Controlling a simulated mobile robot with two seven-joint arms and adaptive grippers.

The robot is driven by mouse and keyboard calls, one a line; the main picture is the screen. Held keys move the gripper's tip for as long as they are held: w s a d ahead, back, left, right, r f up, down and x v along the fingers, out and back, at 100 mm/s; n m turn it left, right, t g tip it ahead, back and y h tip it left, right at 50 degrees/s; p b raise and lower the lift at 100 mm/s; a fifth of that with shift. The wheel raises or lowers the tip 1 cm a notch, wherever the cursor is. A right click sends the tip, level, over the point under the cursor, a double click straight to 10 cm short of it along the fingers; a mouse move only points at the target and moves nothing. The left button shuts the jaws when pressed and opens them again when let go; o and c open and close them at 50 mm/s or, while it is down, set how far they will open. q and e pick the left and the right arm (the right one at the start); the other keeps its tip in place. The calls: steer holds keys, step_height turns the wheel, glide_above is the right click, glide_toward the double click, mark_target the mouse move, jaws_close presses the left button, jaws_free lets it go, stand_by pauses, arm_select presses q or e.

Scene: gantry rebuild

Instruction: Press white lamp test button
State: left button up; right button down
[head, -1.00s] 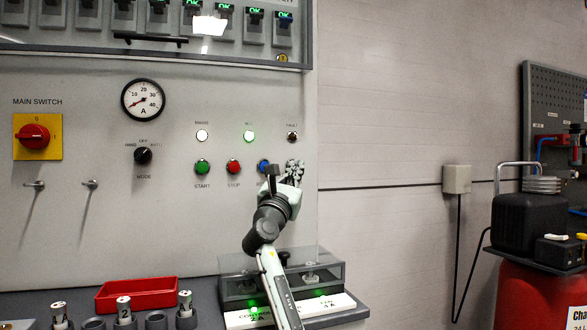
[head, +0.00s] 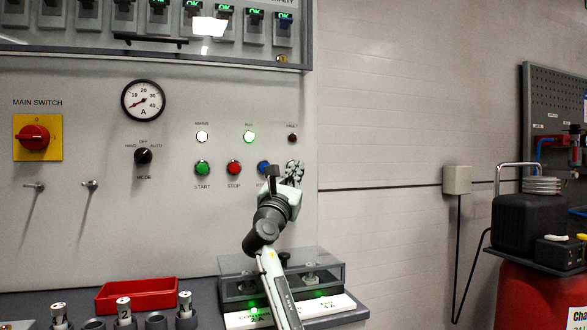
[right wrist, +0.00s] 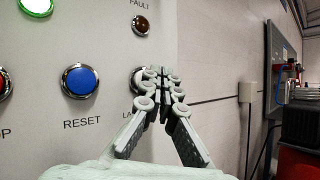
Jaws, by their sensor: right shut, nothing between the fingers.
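The white lamp test button (right wrist: 136,76) shows as a pale edge with a metal ring in the right wrist view, right of the blue reset button (right wrist: 79,81). My right gripper's fingertips cover most of it, and its label is partly hidden. My right gripper (right wrist: 161,74) is shut and empty, its tips directly in front of the button. I cannot tell whether they touch it. In the head view the right gripper (head: 293,172) hides the button at the panel's right side. My left gripper is not in view.
The panel also carries a green start button (head: 202,168), a red stop button (head: 234,167), a lit green lamp (head: 249,137) and a dark fault lamp (head: 292,138). A clear-covered box (head: 320,270) stands below my right arm. A red tray (head: 137,294) lies left.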

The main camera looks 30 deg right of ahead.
steer(key=shift+w+d, duration=0.1)
steer(key=shift+w, duration=0.3)
steer(key=shift+w+d, duration=0.1)
steer(key=shift+w, duration=0.3)
stand_by(0.8)
stand_by(0.3)
steer(key=shift+s+a+p, duration=0.2)
steer(key=shift+s+p, duration=0.6)
steer(key=shift+s+a+p, duration=0.1)
steer(key=shift+s+a, duration=0.1)
steer(key=shift+s, duration=0.6)
steer(key=shift+s+a+p, duration=0.15)
steer(key=shift+s+a, duration=0.05)
steer(key=shift+s, duration=0.65)
steer(key=shift+s+a+p, duration=0.1)
steer(key=shift+s+a, duration=0.1)
steer(key=shift+s, duration=0.6)
